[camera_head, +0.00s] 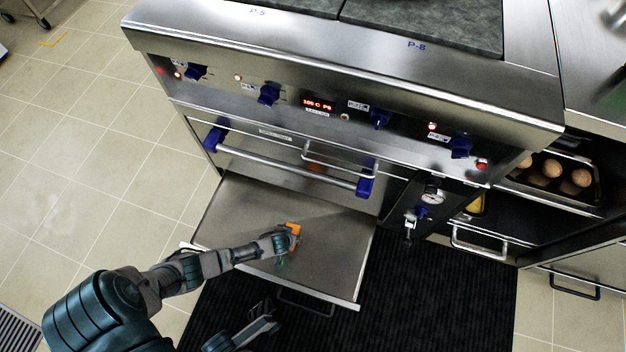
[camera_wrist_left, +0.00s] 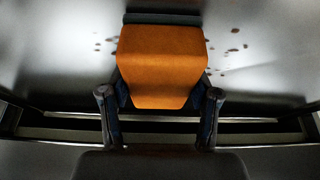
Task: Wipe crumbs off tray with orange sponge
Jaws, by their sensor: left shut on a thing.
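The orange sponge (camera_head: 294,229) is over the metal tray (camera_head: 335,238), which juts out below the oven front. My left gripper (camera_head: 284,240) is shut on the sponge. The left wrist view shows the sponge (camera_wrist_left: 162,65) between the two fingers (camera_wrist_left: 160,105). Small dark crumbs (camera_wrist_left: 234,49) lie on the tray on both sides of the sponge in that view. I cannot tell whether the sponge touches the tray surface. My right gripper (camera_head: 268,318) seems to show low in the head view, small and dark, and its jaws cannot be made out.
The stove front (camera_head: 340,120) with blue knobs and a long handle bar (camera_head: 285,168) rises behind the tray. A black mat (camera_head: 440,285) covers the floor in front. At the right, an open compartment holds a pan with round brown items (camera_head: 552,168).

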